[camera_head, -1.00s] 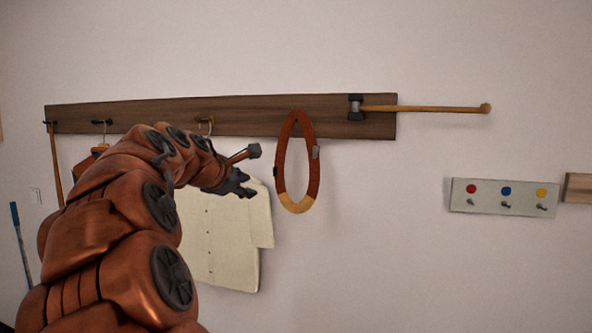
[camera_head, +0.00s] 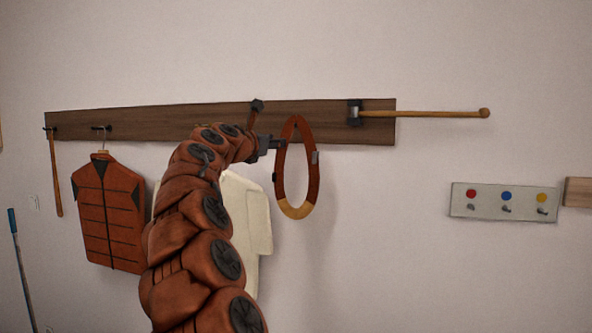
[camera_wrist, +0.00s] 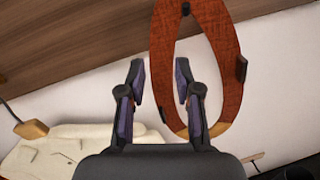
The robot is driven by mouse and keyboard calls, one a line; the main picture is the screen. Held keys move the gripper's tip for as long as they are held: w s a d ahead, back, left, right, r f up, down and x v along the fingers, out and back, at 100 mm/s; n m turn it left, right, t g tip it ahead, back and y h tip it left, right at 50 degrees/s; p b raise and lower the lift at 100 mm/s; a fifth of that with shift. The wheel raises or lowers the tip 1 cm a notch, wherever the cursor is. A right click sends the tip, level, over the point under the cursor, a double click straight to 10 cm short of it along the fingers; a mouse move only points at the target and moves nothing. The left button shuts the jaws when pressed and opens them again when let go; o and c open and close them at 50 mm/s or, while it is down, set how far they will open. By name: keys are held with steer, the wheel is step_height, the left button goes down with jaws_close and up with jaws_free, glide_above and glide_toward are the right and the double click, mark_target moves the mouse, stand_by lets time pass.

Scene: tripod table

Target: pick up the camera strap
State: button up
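The camera strap (camera_head: 313,180) is a red-brown loop with a tan lower end. It hangs on the dark wooden rail on the wall. In the head view my gripper (camera_head: 274,143) is at the strap's upper left.
The wooden rail (camera_head: 200,123) also holds a rust vest (camera_head: 107,215), a cream shirt (camera_head: 255,215) partly behind my arm, and sticks. A wooden rod (camera_head: 430,113) juts right from the rail. A small hook board (camera_head: 490,210) is at right.

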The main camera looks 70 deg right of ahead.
steer(key=shift+s+d+f+p, duration=0.15)
steer(key=shift+d+p, duration=0.15)
steer(key=shift+d, duration=1.1)
steer(key=shift+s+d+p, duration=0.15)
steer(key=shift+d+p, duration=0.15)
steer(key=shift+d, duration=1.1)
jaws_close()
